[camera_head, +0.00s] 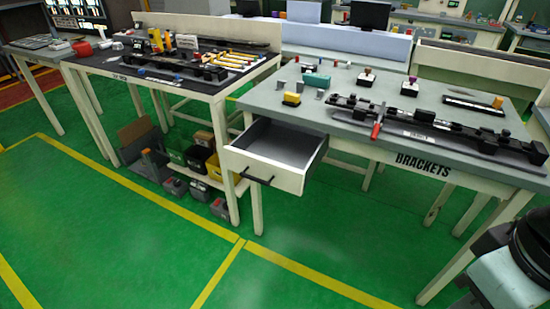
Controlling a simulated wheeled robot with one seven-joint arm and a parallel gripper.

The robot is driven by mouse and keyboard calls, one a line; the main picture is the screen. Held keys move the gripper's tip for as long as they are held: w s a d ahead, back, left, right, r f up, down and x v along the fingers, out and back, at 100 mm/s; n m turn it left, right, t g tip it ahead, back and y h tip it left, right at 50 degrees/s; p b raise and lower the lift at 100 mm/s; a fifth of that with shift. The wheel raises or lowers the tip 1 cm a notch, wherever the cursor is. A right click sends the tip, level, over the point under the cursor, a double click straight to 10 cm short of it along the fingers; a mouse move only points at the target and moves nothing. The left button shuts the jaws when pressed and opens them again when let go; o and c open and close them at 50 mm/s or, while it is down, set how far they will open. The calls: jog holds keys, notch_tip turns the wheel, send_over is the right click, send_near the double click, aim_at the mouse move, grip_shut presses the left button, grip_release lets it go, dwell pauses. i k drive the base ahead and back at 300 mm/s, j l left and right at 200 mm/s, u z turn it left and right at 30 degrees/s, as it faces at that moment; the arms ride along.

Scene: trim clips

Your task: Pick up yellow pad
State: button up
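A small yellow pad (292,99), with a dark part showing under it, sits on the grey top of the right-hand table (262,100), near its left front edge above the open drawer. Small grey metal pieces stand close on either side of it. My gripper is not in view. Part of my own arm or body shows at the lower right edge, well apart from the pad.
An open, empty drawer (276,149) juts out below the pad. A teal block (317,80) lies behind it. A long black bar fixture (430,128) and a red-handled tool (378,122) lie to the right. The left table (103,62) is crowded. Green floor in front is clear.

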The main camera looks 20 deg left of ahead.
aim_at(290, 99)
jog(key=j+z, duration=0.2)
jog(key=z, duration=0.2)
jog(key=i+j+z, duration=0.1)
jog(key=j+z, duration=0.15)
jog(key=z, duration=0.15)
jog(key=j+z, duration=0.2)
jog(key=j, duration=0.5)
jog(key=j+z, duration=0.2)
jog(key=j, duration=0.5)
jog(key=k+j+z, duration=0.2)
jog(key=j, duration=1.15)
jog(key=k+j, duration=0.1)
jog(key=j, duration=0.55)
